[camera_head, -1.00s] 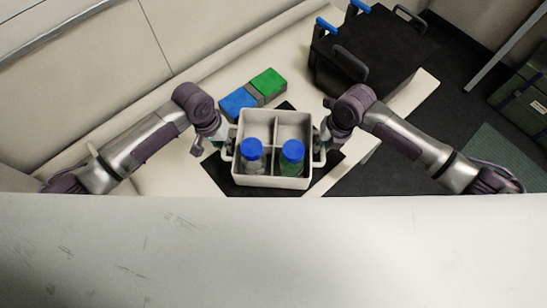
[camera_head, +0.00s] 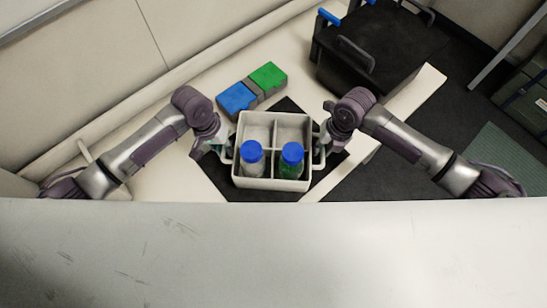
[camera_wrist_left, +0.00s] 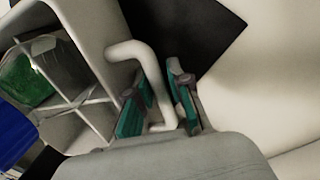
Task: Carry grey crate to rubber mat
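The light grey crate (camera_head: 236,180) has compartments and holds two blue-capped bottles, one clear (camera_head: 252,157) and one with green contents (camera_head: 291,158), in its near compartments. The crate is upright over the black rubber mat (camera_head: 222,180), hiding its middle; I cannot tell whether they touch. My left gripper (camera_head: 227,150) is at the crate's left handle. In the left wrist view, its teal-padded fingers (camera_wrist_left: 160,103) lie on both sides of the crate's handle (camera_wrist_left: 150,62). My right gripper (camera_head: 322,149) is at the right handle; its fingers are partly hidden.
A blue block (camera_head: 236,98) and a green block (camera_head: 268,75) lie behind the crate on the pale table (camera_head: 190,88). A black case (camera_head: 385,45) with handles stands at the back right. A pale surface (camera_head: 270,250) fills the foreground.

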